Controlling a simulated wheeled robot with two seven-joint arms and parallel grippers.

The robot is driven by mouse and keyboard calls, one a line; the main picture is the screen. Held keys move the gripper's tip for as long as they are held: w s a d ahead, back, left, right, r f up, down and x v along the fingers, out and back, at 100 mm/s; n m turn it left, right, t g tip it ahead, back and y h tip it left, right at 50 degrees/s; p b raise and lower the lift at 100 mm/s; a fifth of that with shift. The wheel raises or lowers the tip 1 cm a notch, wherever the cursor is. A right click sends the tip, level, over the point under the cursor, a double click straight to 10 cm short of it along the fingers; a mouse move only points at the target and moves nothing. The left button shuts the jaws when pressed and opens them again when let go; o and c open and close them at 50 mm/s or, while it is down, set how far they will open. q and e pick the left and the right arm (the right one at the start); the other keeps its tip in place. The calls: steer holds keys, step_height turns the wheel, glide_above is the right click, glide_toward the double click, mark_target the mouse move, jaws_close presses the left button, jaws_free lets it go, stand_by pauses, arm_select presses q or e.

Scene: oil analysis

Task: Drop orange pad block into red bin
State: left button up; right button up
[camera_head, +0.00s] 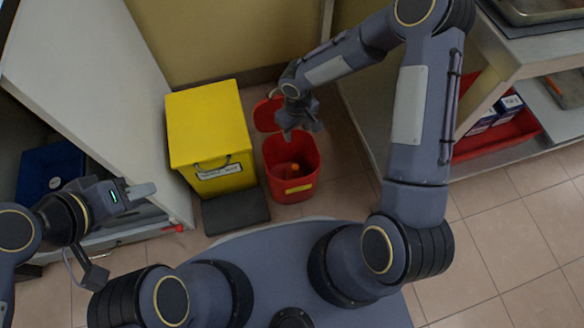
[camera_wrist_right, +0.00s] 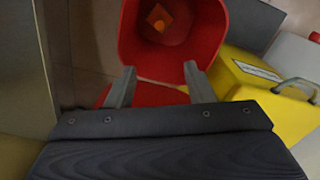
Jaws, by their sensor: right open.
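The red bin (camera_head: 291,189) stands on the floor with its lid (camera_head: 267,113) raised at the back. An orange block (camera_head: 293,167) lies inside it near the bottom; it also shows in the right wrist view (camera_wrist_right: 159,17). My right gripper (camera_head: 299,128) is above the back of the bin. In the right wrist view its two fingers (camera_wrist_right: 157,88) are apart with nothing between them, in front of the red bin (camera_wrist_right: 213,25). My left gripper (camera_head: 138,193) is at the left, far from the bin; its finger opening is not clear.
A yellow bin (camera_head: 208,131) stands left of the red bin, with a dark pedal base (camera_head: 236,211) in front. A white-sided cabinet (camera_head: 90,75) is at the left. A bench with a red tray (camera_head: 500,138) and boxes is at the right.

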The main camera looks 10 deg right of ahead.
step_height(320, 180, up, 4)
steer(key=shift+r+p, duration=0.25)
steer(key=shift+p, duration=0.4)
